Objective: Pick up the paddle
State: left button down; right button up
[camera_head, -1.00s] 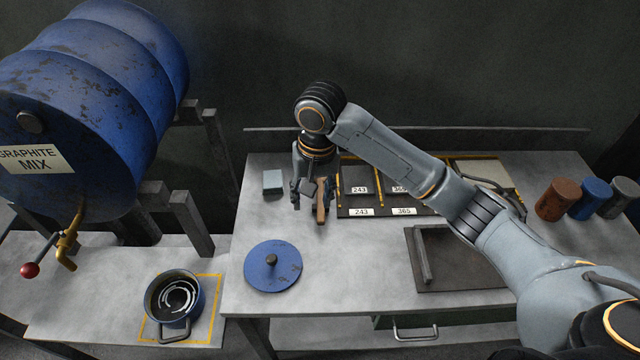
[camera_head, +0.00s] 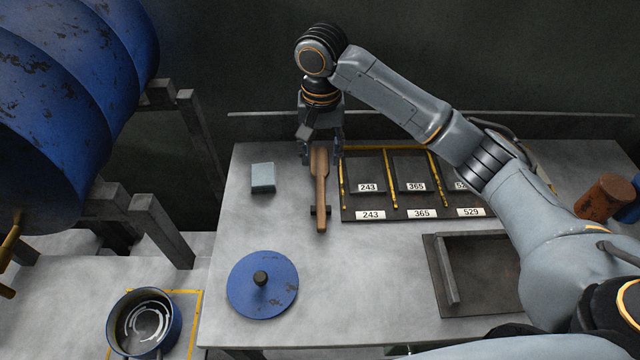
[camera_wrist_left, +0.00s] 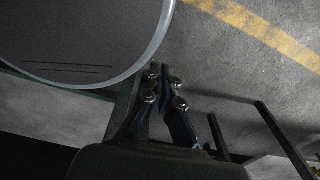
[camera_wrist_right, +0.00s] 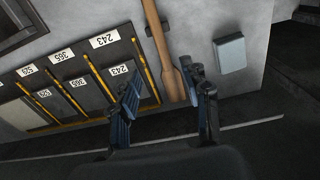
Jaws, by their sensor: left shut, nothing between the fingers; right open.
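The wooden paddle (camera_head: 321,195) lies on the grey table, its narrow end toward the front across a small dark rest. My right gripper (camera_head: 321,158) is open and empty at the paddle's broad far end, pointing down. In the right wrist view the paddle (camera_wrist_right: 163,55) runs beyond and between the spread fingertips (camera_wrist_right: 165,82); the exact height gap cannot be told. My left gripper (camera_wrist_left: 164,75) shows only in the left wrist view, shut and empty, beside a round grey object with a pale rim (camera_wrist_left: 85,40).
A grey-blue block (camera_head: 263,178) lies left of the paddle. A labelled rack (camera_head: 391,214) stands close on its right. A blue lid (camera_head: 262,285) and dark tray (camera_head: 475,307) lie in front. A blue pot (camera_head: 145,325) and drum (camera_head: 60,130) are left.

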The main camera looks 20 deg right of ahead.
jog(key=p, duration=0.1)
send_over(321, 200)
jog(key=f, duration=0.8)
jog(key=shift+w+d+f, duration=0.1)
jog(key=shift+w+f, duration=0.1)
jog(key=shift+w, duration=0.15)
jog(key=f, duration=0.2)
jog(key=f+p, duration=0.1)
jog(key=f, duration=0.1)
jog(key=shift+s+f, duration=0.1)
jog(key=shift+s, duration=0.25)
pick_arm(q)
jog(key=shift+w+r, duration=0.35)
jog(key=shift+r, duration=0.2)
jog(key=shift+w+r, duration=0.3)
jog(key=shift+r, duration=0.25)
pick_arm(e)
jog(key=shift+w+f, duration=0.1)
jog(key=shift+f, duration=0.35)
jog(key=shift+c, duration=0.2)
pick_arm(q)
jog(key=shift+s, duration=0.1)
pick_arm(e)
grip_shut()
